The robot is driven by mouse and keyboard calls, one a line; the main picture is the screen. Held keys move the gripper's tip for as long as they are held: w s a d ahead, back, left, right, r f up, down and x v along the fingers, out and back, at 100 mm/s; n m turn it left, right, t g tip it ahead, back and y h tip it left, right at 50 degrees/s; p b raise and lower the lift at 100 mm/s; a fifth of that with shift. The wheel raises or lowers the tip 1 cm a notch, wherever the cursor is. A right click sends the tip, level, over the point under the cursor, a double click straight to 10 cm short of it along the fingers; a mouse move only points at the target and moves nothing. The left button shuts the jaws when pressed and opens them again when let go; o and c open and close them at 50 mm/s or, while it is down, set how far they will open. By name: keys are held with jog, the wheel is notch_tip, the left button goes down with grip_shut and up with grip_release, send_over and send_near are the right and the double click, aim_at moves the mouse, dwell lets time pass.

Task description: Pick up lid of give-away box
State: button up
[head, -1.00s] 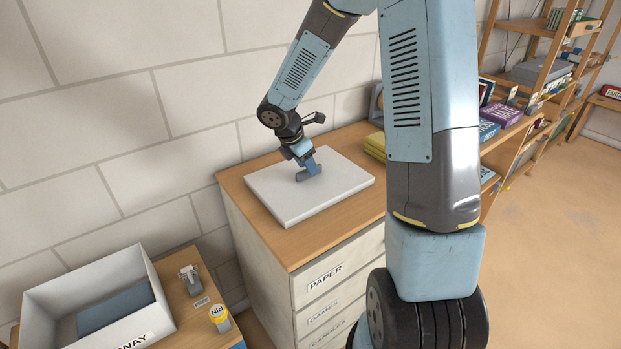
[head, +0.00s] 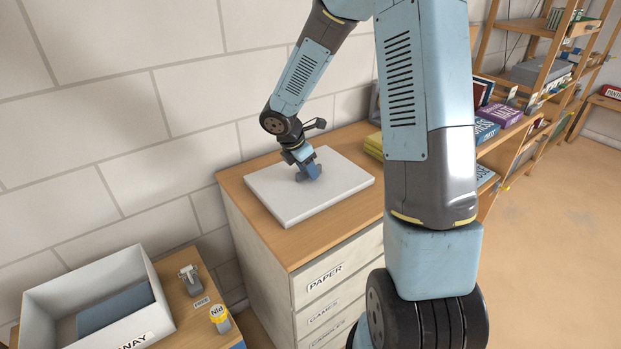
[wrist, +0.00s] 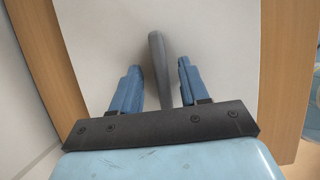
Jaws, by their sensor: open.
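The white lid (head: 270,196) lies flat on top of the wooden cabinet beside the wall. In the wrist view the lid (wrist: 100,40) fills most of the picture, and its grey bar handle (wrist: 156,60) runs between my fingers. My gripper (head: 308,173) is over the middle of the lid, pointing down. In the wrist view my gripper (wrist: 160,75) is open, with one blue finger on each side of the handle and a gap on both sides. The open give-away box (head: 150,320) stands at the lower left with a dark blue item (head: 115,308) inside; its label is partly cut off.
The box stands on a low wooden surface with a grey device (head: 189,278) and a yellow-topped container (head: 220,318). Yellow items (head: 374,146) lie on the cabinet (head: 237,182) behind my arm. Shelves (head: 545,85) stand at the right, beside open floor.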

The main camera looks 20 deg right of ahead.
grip_shut()
dwell(0.5)
